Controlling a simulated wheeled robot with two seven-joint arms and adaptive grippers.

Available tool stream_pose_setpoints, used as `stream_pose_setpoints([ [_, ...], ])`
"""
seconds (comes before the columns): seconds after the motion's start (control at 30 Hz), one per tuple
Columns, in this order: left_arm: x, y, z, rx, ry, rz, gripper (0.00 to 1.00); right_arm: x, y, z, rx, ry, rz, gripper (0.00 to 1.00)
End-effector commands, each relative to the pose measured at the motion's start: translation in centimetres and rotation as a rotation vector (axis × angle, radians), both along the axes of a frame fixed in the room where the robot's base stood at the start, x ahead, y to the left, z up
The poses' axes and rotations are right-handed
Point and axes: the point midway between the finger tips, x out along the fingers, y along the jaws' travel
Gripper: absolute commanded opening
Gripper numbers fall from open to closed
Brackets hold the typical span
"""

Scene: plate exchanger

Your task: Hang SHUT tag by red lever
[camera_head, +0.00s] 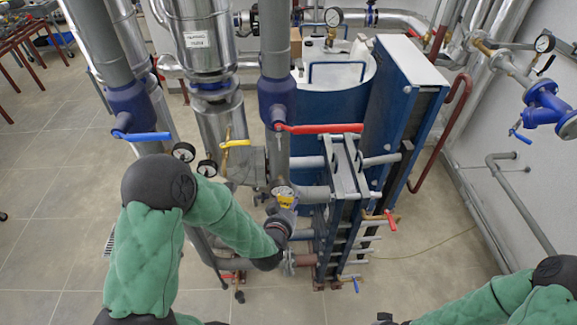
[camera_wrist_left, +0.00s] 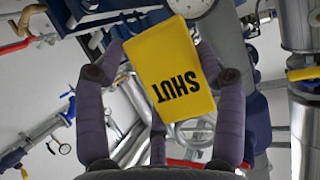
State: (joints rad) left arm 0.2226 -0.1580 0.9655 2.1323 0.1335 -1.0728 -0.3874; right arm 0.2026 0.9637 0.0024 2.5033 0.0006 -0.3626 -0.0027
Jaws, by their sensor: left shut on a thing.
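That lever lies roughly level, at a blue-jacketed valve on a grey pipe. A red bar (camera_wrist_left: 198,164) shows behind the gripper in the wrist view. Of my right arm, the forearm shows at lower right; its gripper is at most a dark bit at the bottom edge.
A blue lever (camera_head: 143,136) and a yellow lever (camera_head: 236,144) are left of the red one. The plate exchanger (camera_head: 345,205) stands just right of my left gripper. A small red lever (camera_head: 391,221) is on its right side. Open floor (camera_head: 430,275) lies at right.

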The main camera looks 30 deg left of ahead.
Motion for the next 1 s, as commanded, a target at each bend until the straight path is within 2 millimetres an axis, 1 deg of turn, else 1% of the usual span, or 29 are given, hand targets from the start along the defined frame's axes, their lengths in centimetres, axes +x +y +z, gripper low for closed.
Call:
stream_pose_setpoints([
  [0.03,0.0,0.5,2.4,0.0,-0.002,0.014,0.4,0.0,0.0,2.1,0.0,0.0,0.0,0.0],
  [0.1,0.0,1.1,4.0,-0.001,-0.002,0.029,0.4,0.0,0.0,3.3,0.0,0.0,0.0,0.0],
  [0.2,0.0,1.6,5.7,-0.004,-0.002,0.045,0.4,0.0,0.0,4.7,0.0,0.0,0.0,0.0],
  [0.3,-0.1,2.1,6.8,-0.005,-0.001,0.058,0.4,0.0,0.0,5.6,0.0,0.0,0.0,0.0],
  [0.5,-0.1,2.4,7.6,-0.006,-0.001,0.069,0.4,0.0,0.0,6.2,0.0,0.0,0.0,0.0],
  [0.67,0.2,2.6,7.5,-0.006,-0.002,0.07,0.4,0.0,0.0,6.1,0.0,0.001,0.0,0.0],
  [1.0,1.7,3.5,7.4,-0.006,-0.003,0.07,0.4,0.0,0.0,6.0,0.0,0.0,0.0,0.0],
])
